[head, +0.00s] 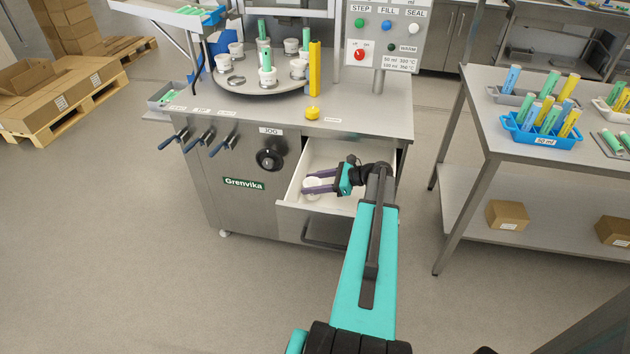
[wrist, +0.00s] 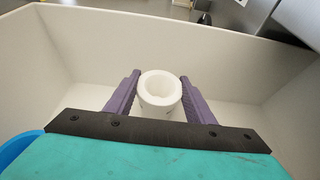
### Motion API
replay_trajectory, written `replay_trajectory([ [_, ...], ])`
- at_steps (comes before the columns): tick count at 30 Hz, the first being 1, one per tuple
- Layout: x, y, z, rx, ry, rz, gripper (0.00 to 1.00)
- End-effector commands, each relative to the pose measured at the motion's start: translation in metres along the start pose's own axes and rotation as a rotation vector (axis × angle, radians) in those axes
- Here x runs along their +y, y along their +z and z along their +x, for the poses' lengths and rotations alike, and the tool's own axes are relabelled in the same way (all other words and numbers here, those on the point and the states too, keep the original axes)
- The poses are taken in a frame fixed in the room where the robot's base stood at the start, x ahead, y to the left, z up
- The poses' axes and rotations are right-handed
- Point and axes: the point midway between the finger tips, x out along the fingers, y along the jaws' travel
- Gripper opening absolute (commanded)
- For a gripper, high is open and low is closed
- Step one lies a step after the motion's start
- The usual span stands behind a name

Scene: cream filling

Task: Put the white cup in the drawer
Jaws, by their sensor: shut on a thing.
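The white cup (wrist: 159,104) is held upright between the two purple fingers of my gripper (wrist: 160,92), inside the drawer's walls. In the head view, my gripper (head: 318,184) is over the open drawer (head: 292,192), with the white cup (head: 313,187) at its fingertips. The drawer's pale inner wall (wrist: 70,55) surrounds the cup in the wrist view. I cannot tell whether the cup's base touches the drawer floor.
The drawer sticks out from the steel machine (head: 235,165) with the carousel (head: 262,82) on top. A blue thing (wrist: 20,150) shows at the lower left of the wrist view. A table (head: 480,120) with tube racks stands at right.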

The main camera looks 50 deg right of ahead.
Motion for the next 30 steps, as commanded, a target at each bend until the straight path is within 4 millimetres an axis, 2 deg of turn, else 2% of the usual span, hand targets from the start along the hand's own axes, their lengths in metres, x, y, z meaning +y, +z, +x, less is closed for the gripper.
replay_trajectory([
  [6,0.000,-0.002,0.001,-0.001,0.000,0.000,0.24],
  [7,0.000,-0.002,0.001,0.000,0.000,0.000,0.52],
  [10,0.000,-0.002,0.001,0.000,0.000,0.000,0.68],
  [20,0.000,-0.002,0.000,0.000,-0.001,0.000,0.68],
  [26,0.000,0.006,-0.003,0.000,-0.001,-0.001,0.68],
  [30,-0.001,0.008,-0.016,0.000,-0.004,0.000,0.68],
])
